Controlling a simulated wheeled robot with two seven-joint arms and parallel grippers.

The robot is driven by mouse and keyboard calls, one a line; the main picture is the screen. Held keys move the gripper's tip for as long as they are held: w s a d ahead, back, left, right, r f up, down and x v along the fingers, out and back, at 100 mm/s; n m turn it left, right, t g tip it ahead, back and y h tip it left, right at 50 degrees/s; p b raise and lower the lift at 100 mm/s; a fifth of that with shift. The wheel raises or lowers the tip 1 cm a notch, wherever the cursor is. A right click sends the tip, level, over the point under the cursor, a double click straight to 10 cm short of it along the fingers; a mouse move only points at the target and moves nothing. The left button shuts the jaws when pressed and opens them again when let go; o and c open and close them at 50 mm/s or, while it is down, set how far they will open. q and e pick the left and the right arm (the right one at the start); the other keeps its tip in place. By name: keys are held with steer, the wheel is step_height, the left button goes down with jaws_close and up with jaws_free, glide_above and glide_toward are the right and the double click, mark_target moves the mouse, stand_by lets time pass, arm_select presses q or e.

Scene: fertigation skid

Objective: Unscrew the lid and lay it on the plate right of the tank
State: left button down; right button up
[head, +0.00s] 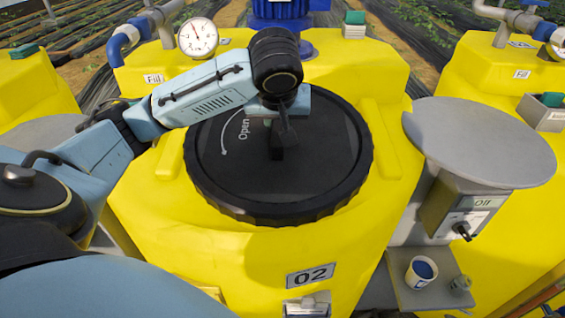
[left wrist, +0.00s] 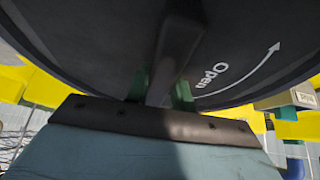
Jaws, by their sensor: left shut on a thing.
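The large black round lid (head: 315,183), marked "Open" with a curved arrow, lies over the top of the yellow tank (head: 265,245) labelled 02. My left gripper (head: 280,132) reaches down over the lid's middle and is shut on its raised handle (left wrist: 176,50). In the left wrist view, the handle is between the green finger pads, with the lid (left wrist: 110,45) filling the upper part. I cannot tell whether the lid is loose on its thread. The grey round plate (head: 480,142) right of the tank is empty. My right gripper is not in view.
A pressure gauge (head: 197,37) and pipe stand behind the lid at left. A blue-filled cup (head: 421,271) stands on a low grey shelf below the plate. A box with a switch (head: 462,230) is under the plate. Other yellow tanks flank both sides.

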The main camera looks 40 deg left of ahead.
arm_select(q)
steer(key=shift+s+d+r, duration=0.1)
steer(key=shift+r, duration=0.95)
steer(key=shift+s+d+r, duration=0.1)
steer(key=shift+r, duration=0.9)
